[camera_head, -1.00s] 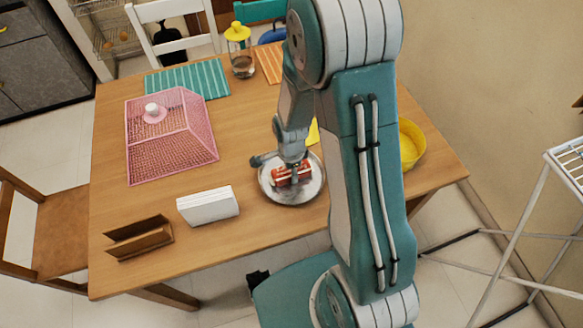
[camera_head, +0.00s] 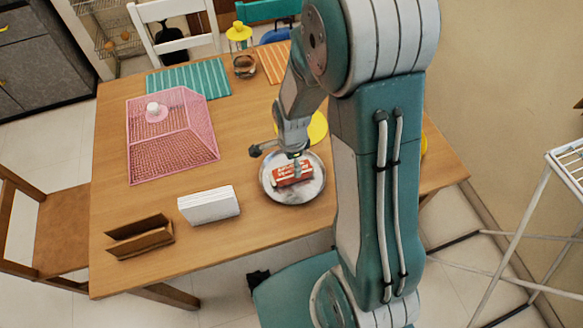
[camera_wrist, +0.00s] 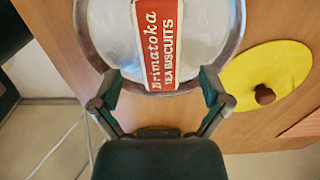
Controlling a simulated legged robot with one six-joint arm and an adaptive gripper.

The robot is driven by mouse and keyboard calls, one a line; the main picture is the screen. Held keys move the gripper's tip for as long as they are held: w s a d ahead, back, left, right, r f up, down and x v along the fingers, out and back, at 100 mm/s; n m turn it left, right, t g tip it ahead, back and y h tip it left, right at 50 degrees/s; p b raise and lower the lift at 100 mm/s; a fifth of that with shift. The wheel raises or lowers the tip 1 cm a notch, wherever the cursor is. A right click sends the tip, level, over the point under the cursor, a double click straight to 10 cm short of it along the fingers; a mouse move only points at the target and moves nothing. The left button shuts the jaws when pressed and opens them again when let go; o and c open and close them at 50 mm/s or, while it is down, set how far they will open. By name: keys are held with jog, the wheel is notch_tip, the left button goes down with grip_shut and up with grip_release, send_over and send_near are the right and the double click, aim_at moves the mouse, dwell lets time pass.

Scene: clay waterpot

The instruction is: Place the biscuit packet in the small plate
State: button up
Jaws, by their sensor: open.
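The red and white biscuit packet (camera_head: 293,174) lies in the small round metal plate (camera_head: 273,193) near the table's front edge. In the wrist view the packet (camera_wrist: 158,50) lies on the shiny base, inside the plate's rim (camera_wrist: 236,30), its printed face toward the camera. My gripper (camera_head: 296,160) is just above and behind the packet in the head view. In the wrist view my gripper (camera_wrist: 160,82) has its two fingers spread wide, one on each side of the packet's near end. The fingers hold nothing. The far end of the packet is cut off in the wrist view.
A yellow lid with a brown knob (camera_wrist: 262,78) lies beside the plate. White blocks (camera_head: 209,205), a brown holder (camera_head: 140,238) and a pink mesh cover (camera_head: 170,135) stand to the left. A glass jar (camera_head: 244,66) stands at the back. Table between them is clear.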

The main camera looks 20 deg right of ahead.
notch_tip(320, 180, up, 8)
notch_tip(320, 180, up, 12)
jog(key=n+t, duration=0.3)
jog(key=n, duration=0.6)
send_over(292, 169)
jog(key=s, duration=0.6)
jog(key=s+r+n+t, duration=0.2)
jog(key=s+r+n, duration=0.5)
jog(key=s+n, duration=0.1)
jog(key=shift+r+n+t, duration=0.15)
jog(key=shift+n+t, duration=0.15)
jog(key=shift+d, duration=0.15)
